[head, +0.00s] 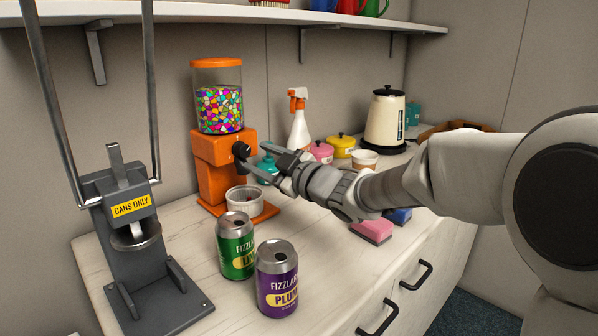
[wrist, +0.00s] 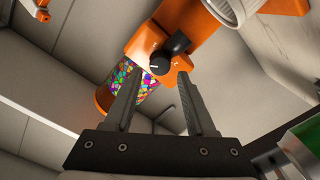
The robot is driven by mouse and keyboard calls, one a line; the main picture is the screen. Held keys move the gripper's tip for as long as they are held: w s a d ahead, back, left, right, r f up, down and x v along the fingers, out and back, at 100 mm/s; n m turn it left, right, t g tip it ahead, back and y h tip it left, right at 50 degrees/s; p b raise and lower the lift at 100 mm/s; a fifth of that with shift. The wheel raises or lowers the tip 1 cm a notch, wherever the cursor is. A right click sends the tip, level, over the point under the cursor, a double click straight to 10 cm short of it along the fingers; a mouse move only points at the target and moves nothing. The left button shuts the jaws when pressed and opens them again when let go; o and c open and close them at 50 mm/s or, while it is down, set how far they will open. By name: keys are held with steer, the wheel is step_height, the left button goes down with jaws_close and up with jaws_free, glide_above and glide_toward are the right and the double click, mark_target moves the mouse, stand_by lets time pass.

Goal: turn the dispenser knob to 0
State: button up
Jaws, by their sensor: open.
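The dispenser (head: 210,165) is orange, with a clear hopper (head: 219,108) of many-coloured pieces. Its dark knob (head: 241,150) is on the front; the wrist view also shows the knob (wrist: 159,62), round and black with a short white line across its face. Marks around the knob are too small to read. My gripper (head: 256,157) is open in front of the knob. In the wrist view, the fingertips (wrist: 158,80) stand either side of the knob's lower part in the picture, with nothing between them. I cannot tell whether they touch it.
A white cup (head: 244,200) stands on the dispenser's base. Green (head: 236,246) and purple (head: 277,280) cans stand in front. A grey can press (head: 130,215) is at left. A spray bottle (head: 299,122), coloured pots and a kettle (head: 384,122) stand behind. A pink sponge (head: 372,231) lies under my arm.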

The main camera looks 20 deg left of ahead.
steer(key=p+v, duration=0.2)
steer(key=v, duration=1)
steer(key=shift+s+d, duration=0.15)
steer(key=shift+d, duration=0.05)
